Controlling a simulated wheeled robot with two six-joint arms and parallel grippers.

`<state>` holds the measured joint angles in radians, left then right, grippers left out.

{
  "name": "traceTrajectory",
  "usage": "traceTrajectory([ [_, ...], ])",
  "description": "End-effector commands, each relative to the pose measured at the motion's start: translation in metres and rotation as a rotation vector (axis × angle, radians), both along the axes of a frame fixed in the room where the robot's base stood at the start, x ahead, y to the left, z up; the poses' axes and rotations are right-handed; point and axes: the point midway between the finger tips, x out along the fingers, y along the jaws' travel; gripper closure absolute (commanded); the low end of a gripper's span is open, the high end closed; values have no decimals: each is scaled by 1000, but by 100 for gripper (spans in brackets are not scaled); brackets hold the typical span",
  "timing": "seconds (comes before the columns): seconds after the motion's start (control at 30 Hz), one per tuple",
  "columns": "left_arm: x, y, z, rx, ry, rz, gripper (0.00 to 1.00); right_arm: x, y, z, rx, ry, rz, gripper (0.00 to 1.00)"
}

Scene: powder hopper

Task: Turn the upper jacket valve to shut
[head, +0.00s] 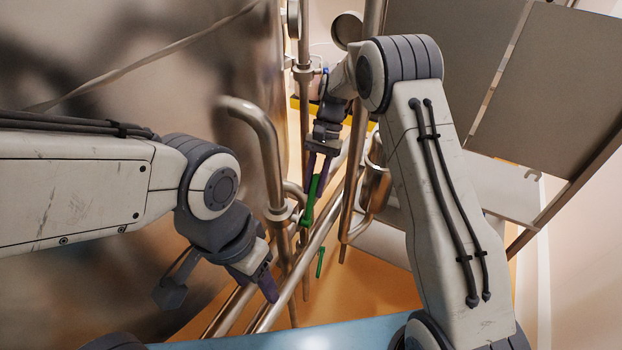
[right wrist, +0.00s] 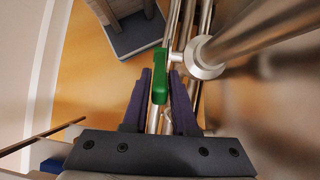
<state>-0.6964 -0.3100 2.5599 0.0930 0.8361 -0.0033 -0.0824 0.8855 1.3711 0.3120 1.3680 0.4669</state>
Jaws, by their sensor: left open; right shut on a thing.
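The upper green valve lever (head: 309,204) slants down beside the steel pipes, in front of the large tank. My right gripper (head: 319,168) is shut on this lever. In the right wrist view the green lever (right wrist: 159,82) lies between the two purple fingers of my right gripper (right wrist: 160,88), next to a round steel fitting (right wrist: 203,58). A second, lower green lever (head: 320,263) hangs apart below it. My left gripper (head: 267,286) is open and empty at the lower middle, near the slanting pipes; one of its fingers is mostly hidden.
A large steel tank (head: 100,75) fills the left side. A bent steel pipe (head: 262,130) and several straight pipes (head: 300,265) crowd the space around the levers. Grey panels (head: 555,90) stand at the right. A blue surface (head: 300,338) lies at the bottom edge.

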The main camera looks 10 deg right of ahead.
Motion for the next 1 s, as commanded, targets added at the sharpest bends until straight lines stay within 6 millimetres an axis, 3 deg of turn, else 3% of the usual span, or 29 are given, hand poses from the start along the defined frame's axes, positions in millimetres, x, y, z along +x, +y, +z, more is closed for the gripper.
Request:
traceTrajectory([
  [0.63, 0, 0, 6, 0, 0, 1, 44, 7, -1, 0, 35, 49, -1, 100],
  [0.67, 0, 0, 6, 0, 0, 1, 44, 7, -1, 0, 35, 49, -1, 70],
  [0.73, 0, 0, 6, 0, 0, 1, 44, 7, -1, 0, 35, 49, -1, 44],
  [1.0, 0, 0, 6, 0, 0, 1, 44, 6, -2, -2, 33, 53, 0, 44],
])
